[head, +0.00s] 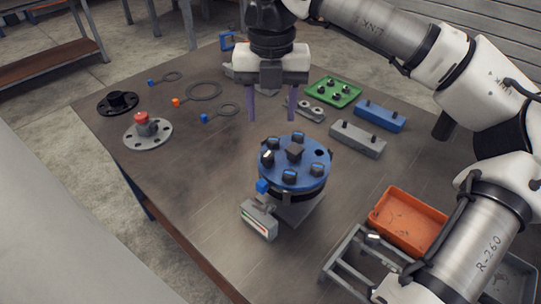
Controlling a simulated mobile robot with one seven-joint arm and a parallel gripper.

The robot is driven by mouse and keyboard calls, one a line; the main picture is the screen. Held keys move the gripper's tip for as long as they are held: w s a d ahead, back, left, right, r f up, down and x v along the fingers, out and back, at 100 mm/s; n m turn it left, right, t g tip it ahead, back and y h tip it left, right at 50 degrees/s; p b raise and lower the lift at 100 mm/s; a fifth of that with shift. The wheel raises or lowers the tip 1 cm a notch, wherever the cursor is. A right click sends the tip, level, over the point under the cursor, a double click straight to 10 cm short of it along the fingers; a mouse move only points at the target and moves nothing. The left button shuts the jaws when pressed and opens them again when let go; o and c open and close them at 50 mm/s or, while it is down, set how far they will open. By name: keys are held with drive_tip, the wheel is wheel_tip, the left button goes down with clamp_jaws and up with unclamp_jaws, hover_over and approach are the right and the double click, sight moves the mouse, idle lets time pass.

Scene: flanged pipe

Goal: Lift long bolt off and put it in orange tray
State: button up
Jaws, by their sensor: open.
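A round blue flange (311,181) sits on its pipe near the middle of the table. Several dark bolt heads stand around its top, with a square dark block (294,153) at the centre. One hole at the right of the top looks empty. I cannot tell which bolt is the long one; one at the left (267,157) carries a pale mark. The orange tray (385,222) lies at the right and shows no bolt in its visible part; my arm hides its right side. My gripper (271,118) is open and empty, fingers down, above and behind the flange.
A gauge box (259,220) stands at the flange's front left. A grey rack (345,268) is in front of the tray. Grey (357,139) and blue (380,116) blocks and a green tray (334,91) lie behind right. Rings and flanges lie left. The front-left table is clear.

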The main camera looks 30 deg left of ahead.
hover_over(267, 154)
drive_tip(key=f, duration=0.3)
drive_tip(key=d+f, duration=0.1)
drive_tip(key=f, duration=0.1)
drive_tip(key=shift+w+f+p, duration=0.1)
drive_tip(key=shift+f+p, duration=0.05)
drive_tip(key=shift+p, duration=0.25)
drive_tip(key=f+p, duration=0.1)
drive_tip(key=f, duration=0.1)
drive_tip(key=a+f+p, duration=0.1)
drive_tip(key=f, duration=0.1)
drive_tip(key=shift+f, duration=0.8)
clamp_jaws()
